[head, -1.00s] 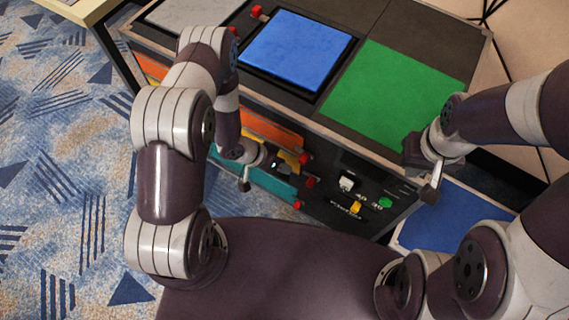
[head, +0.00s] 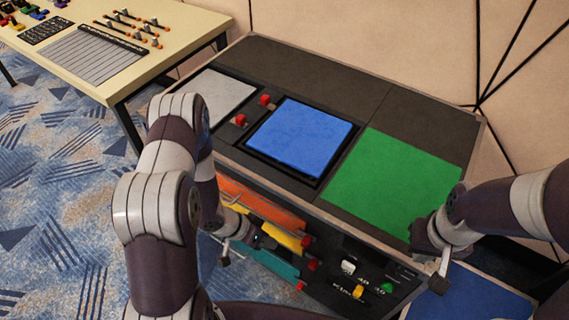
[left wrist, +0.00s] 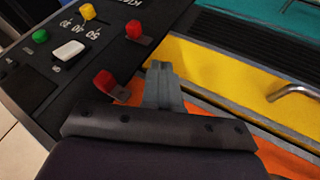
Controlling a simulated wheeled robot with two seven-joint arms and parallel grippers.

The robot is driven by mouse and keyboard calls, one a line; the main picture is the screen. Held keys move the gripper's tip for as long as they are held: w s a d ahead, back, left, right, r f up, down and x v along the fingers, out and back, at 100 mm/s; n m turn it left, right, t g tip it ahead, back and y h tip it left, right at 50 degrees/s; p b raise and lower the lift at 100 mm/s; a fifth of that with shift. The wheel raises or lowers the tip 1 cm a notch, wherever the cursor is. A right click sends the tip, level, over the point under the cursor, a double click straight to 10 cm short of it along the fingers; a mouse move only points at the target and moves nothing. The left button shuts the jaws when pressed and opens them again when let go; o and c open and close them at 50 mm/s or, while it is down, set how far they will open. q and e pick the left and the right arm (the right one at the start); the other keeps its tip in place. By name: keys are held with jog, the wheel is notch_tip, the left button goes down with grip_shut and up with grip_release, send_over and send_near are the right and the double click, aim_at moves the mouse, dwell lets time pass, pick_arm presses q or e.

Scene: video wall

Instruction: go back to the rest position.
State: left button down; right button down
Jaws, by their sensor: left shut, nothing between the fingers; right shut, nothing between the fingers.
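My left gripper (head: 268,242) is in front of the cabinet's front face, near the coloured drawer fronts, and looks small and dark in the head view. In the left wrist view its grey fingers (left wrist: 162,84) are together with nothing between them, in front of the yellow drawer front (left wrist: 225,70) and close to a red knob (left wrist: 104,81). I cannot tell whether they touch anything. My right gripper (head: 424,240) is at the cabinet's front right corner, by the green panel's near edge. It is shut and empty; its fingertips are mostly hidden.
The cabinet (head: 400,100) has a blue panel (head: 300,138), a green panel (head: 395,180) and a grey panel (head: 218,96) on top. Its front carries knobs and coloured drawers. A cream table (head: 190,28) stands at the back left. Patterned carpet (head: 60,220) is clear at left.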

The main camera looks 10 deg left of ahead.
pick_arm(q)
jog(key=s+a+f+g+y, duration=0.1)
jog(key=s+a+f+y, duration=0.15)
jog(key=a, duration=0.25)
jog(key=s+a+r+n+g+y, duration=0.25)
jog(key=a+r+y, duration=0.25)
jog(key=r, duration=0.4)
jog(key=d+r+n+t+p, duration=0.1)
jog(key=d+r+p, duration=0.2)
jog(key=r, duration=1.2)
jog(key=d+r+n+t+p, duration=0.1)
jog(key=d+r+p, duration=0.2)
jog(key=r+p, duration=0.7)
notch_tip(320, 180, up, 5)
jog(key=shift+s+d+f, duration=0.15)
jog(key=shift+s, duration=0.3)
jog(key=shift+n+t+h, duration=0.25)
